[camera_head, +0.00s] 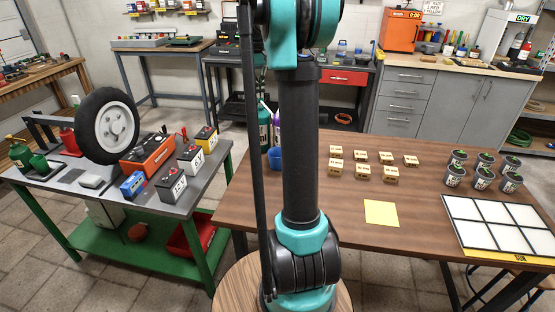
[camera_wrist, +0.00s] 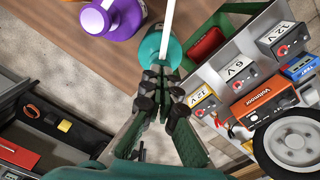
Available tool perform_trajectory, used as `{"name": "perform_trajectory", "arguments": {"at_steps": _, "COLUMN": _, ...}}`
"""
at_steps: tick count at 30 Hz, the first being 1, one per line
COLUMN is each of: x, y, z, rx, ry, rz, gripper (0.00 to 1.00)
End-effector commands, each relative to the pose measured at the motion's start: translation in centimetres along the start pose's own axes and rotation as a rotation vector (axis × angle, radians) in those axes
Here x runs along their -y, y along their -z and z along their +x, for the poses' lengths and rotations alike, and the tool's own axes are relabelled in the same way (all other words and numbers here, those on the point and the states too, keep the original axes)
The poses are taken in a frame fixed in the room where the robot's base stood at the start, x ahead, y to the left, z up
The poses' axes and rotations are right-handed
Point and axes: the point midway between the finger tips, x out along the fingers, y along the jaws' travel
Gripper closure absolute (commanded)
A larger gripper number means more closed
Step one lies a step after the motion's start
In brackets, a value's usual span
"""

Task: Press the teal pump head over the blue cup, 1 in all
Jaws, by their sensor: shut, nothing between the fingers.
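In the head view a teal pump bottle (camera_head: 264,127) stands at the left back of the brown table, partly hidden by my arm. The blue cup (camera_head: 274,157) stands in front of it, also partly covered by my arm. In the wrist view the teal bottle (camera_wrist: 151,47) lies beyond my fingertips, and a long white spout (camera_wrist: 168,28) runs up from it to the picture's top edge. My gripper (camera_wrist: 163,74) is shut and empty, its tips overlapping the bottle's near side in the picture; I cannot tell if they touch. The cup is not seen in the wrist view.
A purple bottle (camera_wrist: 115,17) stands close beside the teal one. On the brown table (camera_head: 350,240) are several small boxes, a yellow sheet (camera_head: 381,213), several small pots and a white tray (camera_head: 503,218). A green workbench (camera_head: 120,255) with batteries and a wheel stands left.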

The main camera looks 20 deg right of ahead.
Motion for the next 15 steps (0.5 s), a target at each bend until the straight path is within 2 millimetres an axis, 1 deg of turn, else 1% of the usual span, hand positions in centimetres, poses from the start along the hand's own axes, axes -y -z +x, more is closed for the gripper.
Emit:
{"name": "perform_trajectory", "arguments": {"at_steps": 5, "x": 0.00, "y": 0.00, "z": 0.62, "rx": 0.000, "ry": 0.000, "rz": 0.000, "gripper": 1.00}}
{"name": "perform_trajectory", "arguments": {"at_steps": 15, "x": 0.00, "y": -0.01, "z": 0.46, "rx": 0.000, "ry": 0.000, "rz": 0.000, "gripper": 1.00}}
